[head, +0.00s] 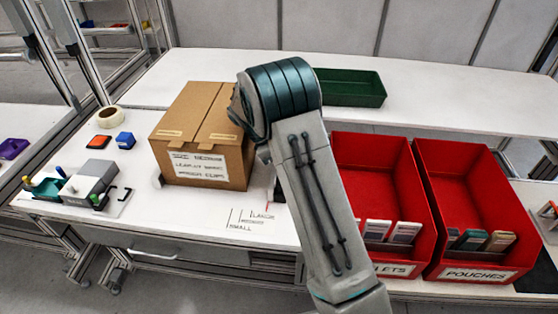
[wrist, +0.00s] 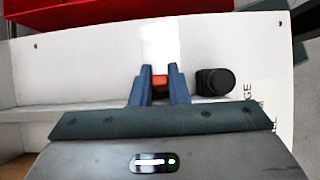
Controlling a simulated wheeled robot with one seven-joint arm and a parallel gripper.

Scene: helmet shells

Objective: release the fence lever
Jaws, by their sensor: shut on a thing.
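In the wrist view, my gripper (wrist: 160,72) shows as two blue fingers pointing away from the camera. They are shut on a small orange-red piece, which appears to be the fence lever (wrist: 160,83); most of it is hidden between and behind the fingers. A black round knob (wrist: 216,82) is just to the right of the fingers, apart from them. In the head view my arm hides the gripper and the lever.
A cardboard box (head: 207,140) stands left of my arm, beside printed size marks. Two red bins (head: 460,200) with small packs stand to the right. A green tray (head: 350,87) lies behind. A small fixture (head: 92,180), tape roll (head: 108,118) and blocks are at left.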

